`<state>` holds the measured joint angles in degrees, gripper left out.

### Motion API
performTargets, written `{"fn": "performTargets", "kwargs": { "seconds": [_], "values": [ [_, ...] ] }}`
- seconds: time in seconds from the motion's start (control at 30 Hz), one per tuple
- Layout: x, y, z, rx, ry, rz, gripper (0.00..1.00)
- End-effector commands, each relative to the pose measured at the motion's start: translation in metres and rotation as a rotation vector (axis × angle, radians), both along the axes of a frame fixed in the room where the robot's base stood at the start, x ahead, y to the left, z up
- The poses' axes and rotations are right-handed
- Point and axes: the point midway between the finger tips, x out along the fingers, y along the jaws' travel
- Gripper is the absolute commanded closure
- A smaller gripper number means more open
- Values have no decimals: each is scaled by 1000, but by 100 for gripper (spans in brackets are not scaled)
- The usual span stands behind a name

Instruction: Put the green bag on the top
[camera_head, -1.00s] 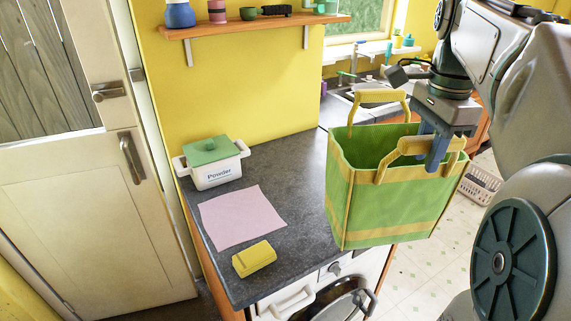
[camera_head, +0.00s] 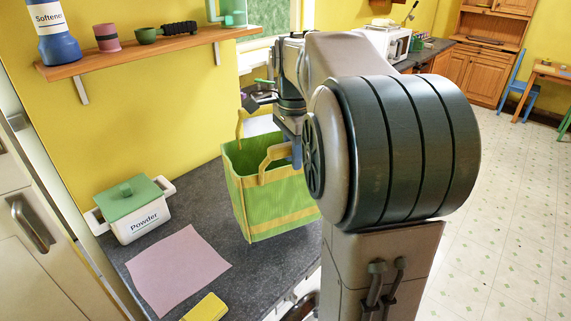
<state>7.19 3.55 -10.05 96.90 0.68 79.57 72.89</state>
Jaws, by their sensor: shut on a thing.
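The green bag (camera_head: 272,205) with yellow handles and yellow bands is upright at the picture's centre-left. My gripper (camera_head: 294,158) is shut on the bag's near yellow handle; its fingertips are partly hidden behind my arm. The bag appears in front of or over the dark grey top (camera_head: 215,190). I cannot tell whether its base touches the top. My arm hides the bag's right side and the top's right part.
On the top are a white powder box (camera_head: 140,222) with a green lid, a pink cloth (camera_head: 180,268) and a yellow block (camera_head: 206,308). A wall shelf (camera_head: 150,52) holds a softener bottle (camera_head: 52,32) and small items. Open floor lies right.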

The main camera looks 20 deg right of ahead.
Motion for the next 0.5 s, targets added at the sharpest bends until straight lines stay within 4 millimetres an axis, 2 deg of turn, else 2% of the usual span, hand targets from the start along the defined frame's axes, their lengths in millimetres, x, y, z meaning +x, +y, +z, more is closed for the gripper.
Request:
{"fn": "performTargets", "kwargs": {
  "seconds": [0.13,0.4,0.5],
  "values": [
    [11,4,-6,0,-1,1,100],
    [11,4,-40,0,0,0,100],
    [12,4,-46,-1,-2,0,100]
  ]
}}
